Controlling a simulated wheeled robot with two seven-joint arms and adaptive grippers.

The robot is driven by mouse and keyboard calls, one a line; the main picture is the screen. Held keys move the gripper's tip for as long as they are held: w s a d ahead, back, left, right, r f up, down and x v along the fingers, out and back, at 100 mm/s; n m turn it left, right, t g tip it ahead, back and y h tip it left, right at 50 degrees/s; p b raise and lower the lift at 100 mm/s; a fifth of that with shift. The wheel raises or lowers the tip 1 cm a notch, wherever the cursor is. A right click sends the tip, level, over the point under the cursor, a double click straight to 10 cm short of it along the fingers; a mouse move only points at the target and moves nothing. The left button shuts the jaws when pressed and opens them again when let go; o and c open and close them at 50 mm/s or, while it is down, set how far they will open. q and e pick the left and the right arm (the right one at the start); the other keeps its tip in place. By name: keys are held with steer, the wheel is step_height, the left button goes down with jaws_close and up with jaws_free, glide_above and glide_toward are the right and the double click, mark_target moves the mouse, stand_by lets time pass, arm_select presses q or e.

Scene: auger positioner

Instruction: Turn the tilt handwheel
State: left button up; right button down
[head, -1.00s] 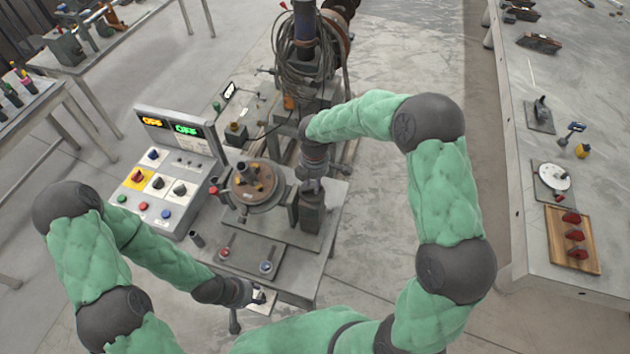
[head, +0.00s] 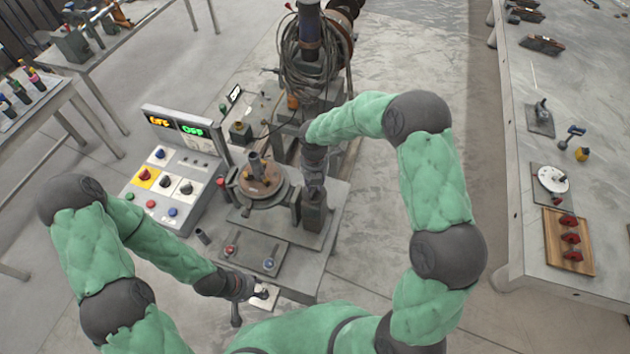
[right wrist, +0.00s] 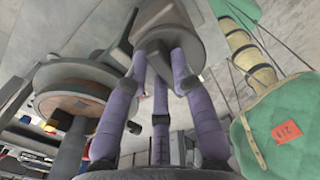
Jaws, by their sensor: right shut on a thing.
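The positioner carries a round brown table (head: 262,181) with a dark upright peg on it, on the workbench in the head view. My right gripper (head: 313,188) reaches down at the right side of the positioner. In the right wrist view, its purple fingers (right wrist: 162,65) are shut on a round grey part, which looks like the tilt handwheel (right wrist: 188,42). The head view hides that wheel behind my gripper and wrist. My left gripper (head: 248,290) is low at the front edge of the bench, away from the wheel; its finger opening is unclear.
A control panel (head: 171,188) with coloured knobs and lit displays stands left of the positioner. A grey plate with red and blue knobs (head: 250,250) lies in front. A cable coil (head: 311,68) hangs behind. Another bench (head: 520,180) with tools is at right.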

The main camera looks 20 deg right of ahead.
steer(key=shift+a+n, duration=0.1)
steer(key=shift+n, duration=0.5)
steer(key=c, duration=1)
jaws_free()
steer(key=shift+c, duration=0.2)
step_height(320, 180, up, 12)
